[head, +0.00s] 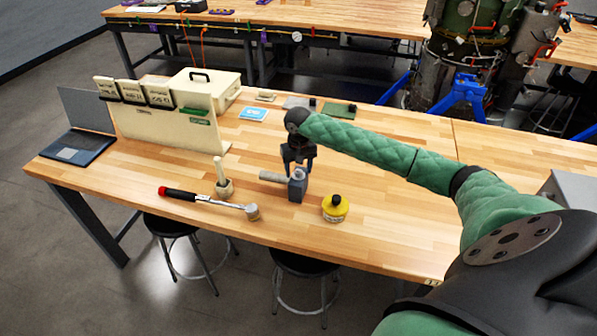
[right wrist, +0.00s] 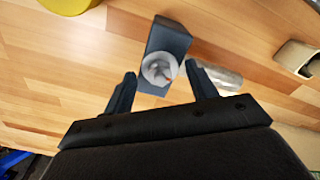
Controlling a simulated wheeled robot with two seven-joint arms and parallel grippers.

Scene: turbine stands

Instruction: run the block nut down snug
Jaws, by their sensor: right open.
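A dark blue-grey block (head: 297,189) stands on the wooden bench near its front edge; it also shows in the right wrist view (right wrist: 168,40). A round silvery piece (right wrist: 160,69), which looks like the block nut, sits on the block; its inner detail is blurred. A pale cylinder (head: 272,176) sticks out beside the block and shows in the right wrist view (right wrist: 222,79). My right gripper (head: 298,170) is over the block, fingers pointing down. Its fingers (right wrist: 161,74) are open on either side of the round piece, with gaps. My left gripper is not in view.
A yellow container (head: 335,208) stands right of the block. A laptop (head: 80,140) and an upright panel (head: 165,125) are farther left. The bench right of the container is clear.

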